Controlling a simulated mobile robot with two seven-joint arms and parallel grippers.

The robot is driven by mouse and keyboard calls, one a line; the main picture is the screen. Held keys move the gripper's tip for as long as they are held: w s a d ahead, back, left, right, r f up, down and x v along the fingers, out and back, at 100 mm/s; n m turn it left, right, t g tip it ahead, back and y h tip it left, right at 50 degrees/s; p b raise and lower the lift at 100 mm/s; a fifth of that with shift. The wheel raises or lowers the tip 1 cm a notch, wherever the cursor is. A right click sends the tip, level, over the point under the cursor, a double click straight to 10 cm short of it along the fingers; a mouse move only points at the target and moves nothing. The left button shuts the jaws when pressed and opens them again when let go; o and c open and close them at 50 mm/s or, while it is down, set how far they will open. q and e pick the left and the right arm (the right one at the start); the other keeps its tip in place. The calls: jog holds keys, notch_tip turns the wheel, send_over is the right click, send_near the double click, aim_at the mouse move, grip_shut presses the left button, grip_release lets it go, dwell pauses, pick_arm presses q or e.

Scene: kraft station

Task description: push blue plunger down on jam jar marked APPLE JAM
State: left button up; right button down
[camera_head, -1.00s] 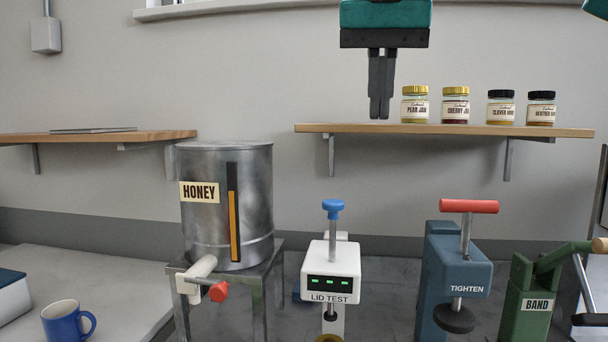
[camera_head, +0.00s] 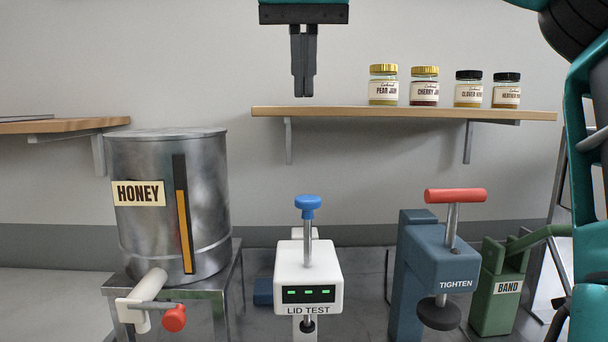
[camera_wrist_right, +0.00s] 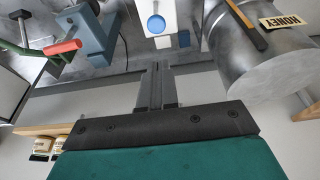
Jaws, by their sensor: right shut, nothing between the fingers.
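The blue plunger (camera_head: 308,206) stands up on its metal rod above the white LID TEST device (camera_head: 309,272), which shows several lit green marks. In the right wrist view the plunger (camera_wrist_right: 156,24) is beyond the fingertips. My right gripper (camera_head: 304,95) points down with its fingers closed together, empty, well above the plunger and roughly in line with it in the head view. Its fingers also show in the right wrist view (camera_wrist_right: 158,66). No jar marked APPLE JAM is visible; the space below the device is cut off by the frame. My left gripper is not in view.
A honey tank (camera_head: 210,205) stands left of the device. The blue TIGHTEN press (camera_head: 445,262) and green BAND tool (camera_head: 500,300) stand right. A wall shelf (camera_head: 400,112) behind holds several jars, including pear jam (camera_head: 383,87). My arm fills the right edge.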

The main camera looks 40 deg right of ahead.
aim_at(305, 197)
jog(key=x, duration=1.3)
jog(key=shift+s+a+f, duration=0.1)
jog(key=shift+s+a, duration=0.1)
jog(key=shift+s, duration=0.2)
jog(key=shift+f, duration=0.35)
